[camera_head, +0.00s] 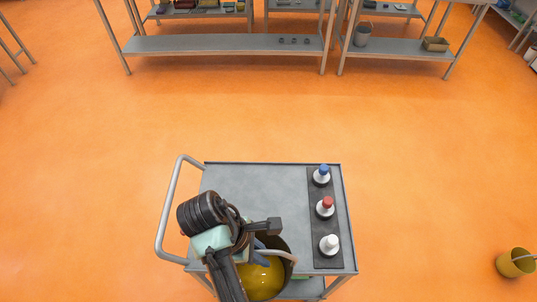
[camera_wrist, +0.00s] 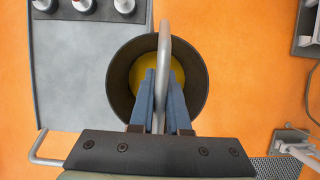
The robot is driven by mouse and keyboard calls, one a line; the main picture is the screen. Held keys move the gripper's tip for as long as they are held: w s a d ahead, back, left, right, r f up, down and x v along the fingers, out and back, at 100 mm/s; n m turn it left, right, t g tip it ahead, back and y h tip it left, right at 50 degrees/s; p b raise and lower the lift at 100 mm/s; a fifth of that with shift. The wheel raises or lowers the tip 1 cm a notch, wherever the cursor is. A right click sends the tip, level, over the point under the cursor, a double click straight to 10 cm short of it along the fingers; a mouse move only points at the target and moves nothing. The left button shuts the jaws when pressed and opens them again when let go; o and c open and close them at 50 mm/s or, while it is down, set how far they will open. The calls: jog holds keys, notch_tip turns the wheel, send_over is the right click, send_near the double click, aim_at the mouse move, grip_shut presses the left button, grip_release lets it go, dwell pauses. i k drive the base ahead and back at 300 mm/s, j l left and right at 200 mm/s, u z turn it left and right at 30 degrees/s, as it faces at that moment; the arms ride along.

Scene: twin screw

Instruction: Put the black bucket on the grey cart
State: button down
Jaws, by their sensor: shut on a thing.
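The black bucket (camera_wrist: 120,75) hangs by its grey handle (camera_wrist: 164,40) from my gripper (camera_wrist: 162,75), whose blue fingers are shut on the handle. Yellow shows inside it. In the head view the bucket (camera_head: 286,250) is at the near edge of the grey cart (camera_head: 260,185), partly hidden by my gripper (camera_head: 263,250) and arm. In the wrist view the bucket overlaps the edge of the cart top (camera_wrist: 75,70), with much of it over orange floor. Its height above the cart is hard to tell.
A dark strip (camera_head: 312,218) on the cart's right side carries a blue-capped bottle (camera_head: 322,175), a red-capped bottle (camera_head: 325,207) and a white bottle (camera_head: 329,245). The cart's middle and back left are bare. A yellow bucket (camera_head: 514,263) stands on the floor at right. Shelves (camera_head: 225,44) stand far back.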

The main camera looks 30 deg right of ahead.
aim_at(243, 213)
jog(key=i+l, duration=0.2)
jog(key=i, duration=0.2)
jog(key=i+l, duration=0.2)
jog(key=i, duration=0.2)
